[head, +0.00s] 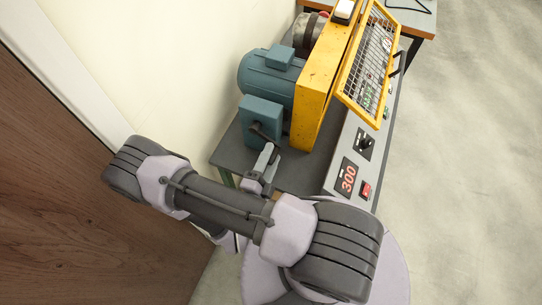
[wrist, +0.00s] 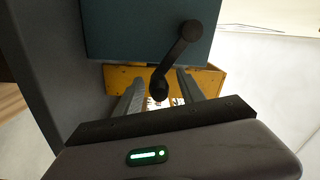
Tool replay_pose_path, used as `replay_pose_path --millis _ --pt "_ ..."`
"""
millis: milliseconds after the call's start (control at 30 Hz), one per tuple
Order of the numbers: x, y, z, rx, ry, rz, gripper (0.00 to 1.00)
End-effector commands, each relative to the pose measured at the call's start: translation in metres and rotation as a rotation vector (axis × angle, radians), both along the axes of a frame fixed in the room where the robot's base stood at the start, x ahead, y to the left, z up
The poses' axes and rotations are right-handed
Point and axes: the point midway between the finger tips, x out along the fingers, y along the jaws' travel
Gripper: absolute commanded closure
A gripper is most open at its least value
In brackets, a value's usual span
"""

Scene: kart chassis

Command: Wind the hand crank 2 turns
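The hand crank (wrist: 176,55) is a dark arm with a round hub at its upper end and a knob-like handle (wrist: 158,90) at its lower end. It is fixed to the face of a teal box (wrist: 115,30). In the head view the crank (head: 262,132) shows small on the teal box's front. My gripper (wrist: 160,80) is open, with one finger on each side of the handle. Gaps show between the handle and both fingers. In the head view my gripper (head: 266,160) is just in front of the crank, partly hidden by my arm.
A teal motor (head: 268,75) and a yellow guard (head: 318,80) with a raised mesh cover (head: 368,60) stand behind the box. A wall is close on the left; open floor lies right.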

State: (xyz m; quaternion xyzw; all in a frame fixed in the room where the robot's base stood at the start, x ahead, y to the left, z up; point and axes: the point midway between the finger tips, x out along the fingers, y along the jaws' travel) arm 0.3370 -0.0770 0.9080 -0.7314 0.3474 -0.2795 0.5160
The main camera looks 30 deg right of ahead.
Motion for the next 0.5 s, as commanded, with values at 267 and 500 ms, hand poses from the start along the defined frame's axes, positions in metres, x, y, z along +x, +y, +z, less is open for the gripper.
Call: replay_pose_path --millis 267,500 --pt "-0.002 0.004 -0.001 0.000 0.004 0.004 0.54" --pt "-0.033 0.047 -0.002 0.000 0.002 0.012 0.54"
